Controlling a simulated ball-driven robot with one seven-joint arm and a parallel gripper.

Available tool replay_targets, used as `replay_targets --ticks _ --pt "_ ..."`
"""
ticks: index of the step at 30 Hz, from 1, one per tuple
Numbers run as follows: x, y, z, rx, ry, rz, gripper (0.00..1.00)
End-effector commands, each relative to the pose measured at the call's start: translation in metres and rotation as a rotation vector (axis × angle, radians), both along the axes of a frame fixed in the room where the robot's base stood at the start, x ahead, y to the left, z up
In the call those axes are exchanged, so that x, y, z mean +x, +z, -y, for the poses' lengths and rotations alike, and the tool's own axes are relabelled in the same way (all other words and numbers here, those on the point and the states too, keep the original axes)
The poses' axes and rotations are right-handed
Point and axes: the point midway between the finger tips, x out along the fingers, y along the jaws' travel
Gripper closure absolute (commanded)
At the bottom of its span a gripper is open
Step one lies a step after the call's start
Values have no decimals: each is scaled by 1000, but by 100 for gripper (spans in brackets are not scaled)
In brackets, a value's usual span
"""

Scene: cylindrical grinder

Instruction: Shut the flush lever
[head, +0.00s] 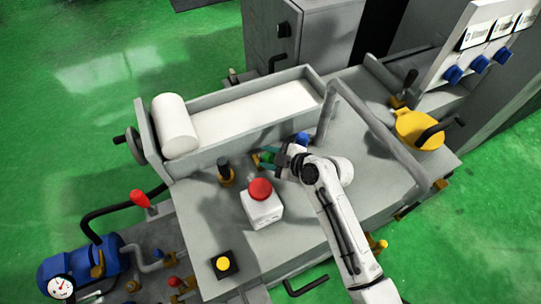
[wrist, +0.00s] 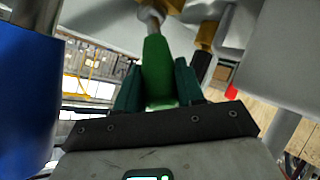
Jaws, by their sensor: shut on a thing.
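A green-handled lever, which looks like the flush lever, shows large in the wrist view (wrist: 157,70). Its thin metal stem runs up to a brass fitting (wrist: 168,5). My gripper (wrist: 155,85) is shut on the green handle, one dark teal finger on each side. In the head view my gripper (head: 269,156) is low over the grey machine top, beside a small brass fitting (head: 256,161), right of a black-handled lever (head: 224,168). The green handle is mostly hidden there by my fingers.
A white box with a red button (head: 261,190) stands close in front of my gripper. A long trough with a white roller (head: 174,125) lies behind it. A grey rail (head: 375,130) and a yellow part (head: 418,128) are to the right. A blue cylinder (wrist: 25,90) is close in the wrist view.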

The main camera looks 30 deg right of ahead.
Motion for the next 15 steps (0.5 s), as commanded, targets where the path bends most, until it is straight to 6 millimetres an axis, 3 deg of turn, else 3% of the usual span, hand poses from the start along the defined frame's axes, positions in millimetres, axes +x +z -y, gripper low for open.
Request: replay_targets --ticks 12,13,15 --pt "3 2 0 -1 -2 -36 100" --pt "3 2 1 -1 -2 -36 60" --pt "3 2 0 -2 -2 -35 56"
